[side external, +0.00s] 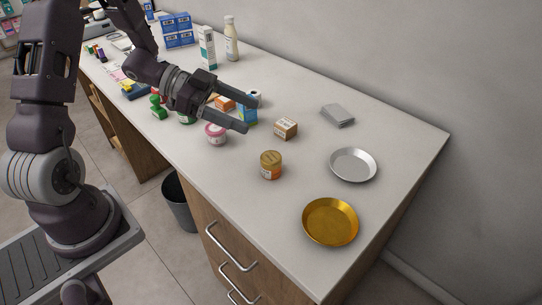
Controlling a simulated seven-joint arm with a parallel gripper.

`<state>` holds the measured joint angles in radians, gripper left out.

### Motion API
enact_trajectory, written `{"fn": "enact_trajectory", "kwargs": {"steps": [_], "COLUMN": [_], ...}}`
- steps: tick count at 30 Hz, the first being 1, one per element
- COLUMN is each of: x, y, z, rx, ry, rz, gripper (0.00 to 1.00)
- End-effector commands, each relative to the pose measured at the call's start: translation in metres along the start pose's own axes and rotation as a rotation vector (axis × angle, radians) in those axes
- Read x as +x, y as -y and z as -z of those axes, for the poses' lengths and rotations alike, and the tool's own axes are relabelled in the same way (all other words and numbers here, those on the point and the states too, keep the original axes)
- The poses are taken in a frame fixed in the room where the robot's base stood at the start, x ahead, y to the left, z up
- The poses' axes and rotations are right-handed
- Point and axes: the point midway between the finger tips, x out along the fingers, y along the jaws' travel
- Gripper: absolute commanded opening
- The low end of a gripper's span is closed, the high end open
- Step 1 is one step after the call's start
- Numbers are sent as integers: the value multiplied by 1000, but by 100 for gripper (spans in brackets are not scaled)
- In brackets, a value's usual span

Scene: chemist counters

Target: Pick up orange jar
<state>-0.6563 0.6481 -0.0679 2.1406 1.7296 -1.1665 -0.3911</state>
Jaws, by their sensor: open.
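An orange jar with a gold-brown lid and a pale label (271,166) stands upright on the white counter, towards its front edge in the side external view. My gripper (252,113) is open above the counter, up and to the left of the jar. Its two fingers point to the right, and nothing shows held between them. The gripper is apart from the jar. The fingers partly hide a blue box (248,116) and other small items behind them.
A pink-lidded jar (215,134) and a small brown box (286,128) stand near the orange jar. A silver dish (353,164) and a gold dish (330,222) lie to the right. Bottles and blue boxes (178,40) stand at the back.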

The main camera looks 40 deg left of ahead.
Motion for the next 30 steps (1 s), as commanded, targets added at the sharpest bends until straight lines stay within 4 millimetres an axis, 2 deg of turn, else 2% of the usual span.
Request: {"fn": "enact_trajectory", "kwargs": {"steps": [1, 3, 6, 9, 14, 22, 25, 30], "x": [10, 23, 38, 46, 65, 112, 118, 118], "y": [-1, -1, 0, 0, 1, 5, 5, 5], "z": [-24, -55, -91, -110, -115, -116, -115, -115], "rx": [-16, -14, -7, 0, 5, 5, 5, 4], "ry": [0, 0, 0, 0, 0, 1, 0, 1], "rz": [-4, -3, -1, 0, -1, 0, 1, 2], "gripper": [72, 72, 72, 72, 72, 72, 72, 72]}}
